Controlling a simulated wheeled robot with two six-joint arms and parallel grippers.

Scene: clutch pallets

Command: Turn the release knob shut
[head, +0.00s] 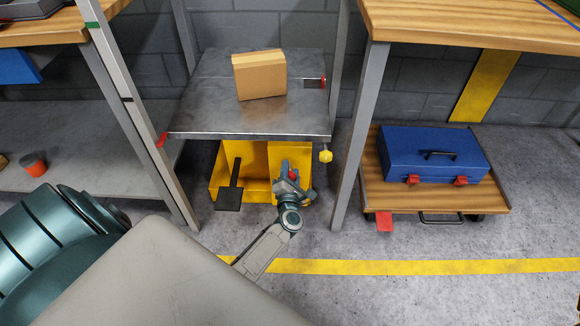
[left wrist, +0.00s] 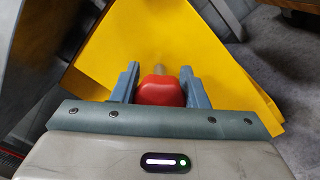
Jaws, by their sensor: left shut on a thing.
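The red release knob (left wrist: 160,91) sits on a short metal stem in front of a yellow housing (left wrist: 175,40) in the left wrist view. The two fingers of my left gripper (left wrist: 159,88) are on either side of it, shut on the knob. In the head view my left gripper (head: 288,183) reaches to the yellow base (head: 258,160) under a grey metal platform (head: 210,115). A bit of the red knob (head: 293,174) shows between its fingers there. My right gripper is not in view.
A cardboard box (head: 260,75) stands on the metal platform. A black pedal (head: 229,198) is left of my gripper, and a yellow knob (head: 326,156) is at the platform's right corner. A blue toolbox (head: 430,150) rests on a wooden cart (head: 480,200) at right. The front floor is clear.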

